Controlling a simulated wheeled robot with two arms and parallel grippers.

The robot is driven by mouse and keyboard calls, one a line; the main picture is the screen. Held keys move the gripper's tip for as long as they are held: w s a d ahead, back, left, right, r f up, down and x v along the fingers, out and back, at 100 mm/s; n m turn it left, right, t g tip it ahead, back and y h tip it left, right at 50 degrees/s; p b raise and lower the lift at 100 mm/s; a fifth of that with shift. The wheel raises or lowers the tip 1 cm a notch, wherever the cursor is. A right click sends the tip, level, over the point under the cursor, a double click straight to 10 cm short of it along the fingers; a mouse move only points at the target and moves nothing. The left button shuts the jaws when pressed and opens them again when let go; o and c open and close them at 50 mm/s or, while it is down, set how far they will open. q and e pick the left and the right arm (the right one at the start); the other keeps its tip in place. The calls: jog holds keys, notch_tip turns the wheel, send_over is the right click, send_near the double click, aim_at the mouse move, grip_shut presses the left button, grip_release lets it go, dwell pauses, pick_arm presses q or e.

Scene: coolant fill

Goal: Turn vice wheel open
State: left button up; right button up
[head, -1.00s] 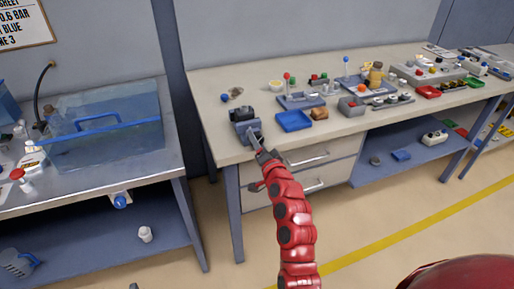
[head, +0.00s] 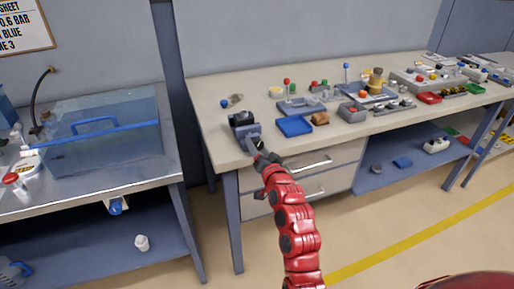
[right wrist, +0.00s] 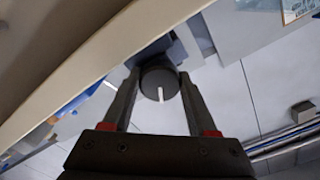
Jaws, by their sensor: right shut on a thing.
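The vice (head: 242,122), dark with a blue-grey body, stands at the near left corner of the right-hand workbench. Its wheel (right wrist: 158,78) shows in the right wrist view as a round dark knob with a white line, which points nearly straight down the picture. My right gripper (head: 257,148) reaches it from the front of the bench. In the right wrist view the gripper (right wrist: 159,90) has one finger on each side of the wheel, shut on it. In the head view the fingers hide most of the wheel. My left gripper is not in view.
On the workbench (head: 215,94), a blue tray (head: 294,126) and a brown block (head: 320,119) lie right of the vice. Drawers (head: 300,185) are below my right gripper. A metal table with a clear blue tank (head: 105,130) stands left.

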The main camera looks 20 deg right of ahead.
jog(key=o, duration=1.4)
jog(key=shift+s, duration=0.1)
jog(key=s+p, duration=0.1)
jog(key=s, duration=1)
jog(key=s+p, duration=0.1)
jog(key=s, duration=0.5)
jog(key=shift+s+d+p, duration=0.1)
jog(key=shift+d+p, duration=0.15)
jog(key=shift+p, duration=0.05)
